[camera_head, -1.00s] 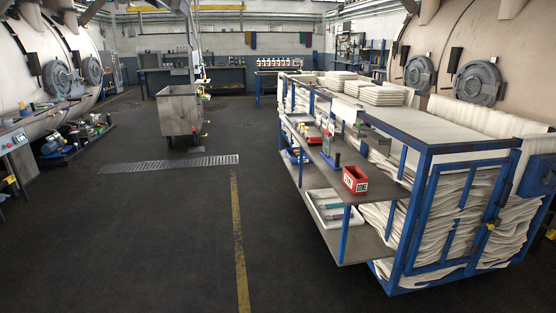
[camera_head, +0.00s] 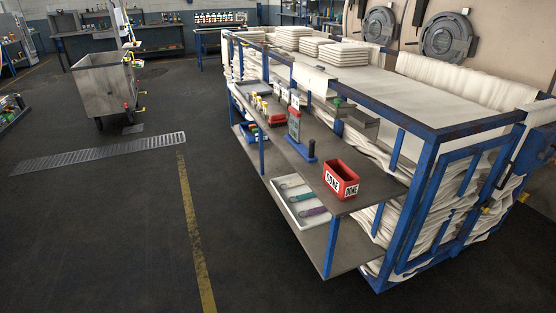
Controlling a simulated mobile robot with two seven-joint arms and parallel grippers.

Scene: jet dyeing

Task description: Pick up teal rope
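A white tray (camera_head: 284,206) rests on the lower shelf of the blue-framed cart on the right. In it lie several small long items side by side. One in the middle looks teal (camera_head: 299,196) and is probably the teal rope, though it is too small to be sure. A purple item (camera_head: 314,211) lies in front of it. Neither of my grippers is in view.
The blue-framed cart (camera_head: 437,208) is stacked with white cloth. A red box marked DONE (camera_head: 341,180) stands on its upper shelf (camera_head: 300,160). A grey metal bin (camera_head: 103,85) stands at the upper left. The dark floor (camera_head: 110,230) left of the cart is clear.

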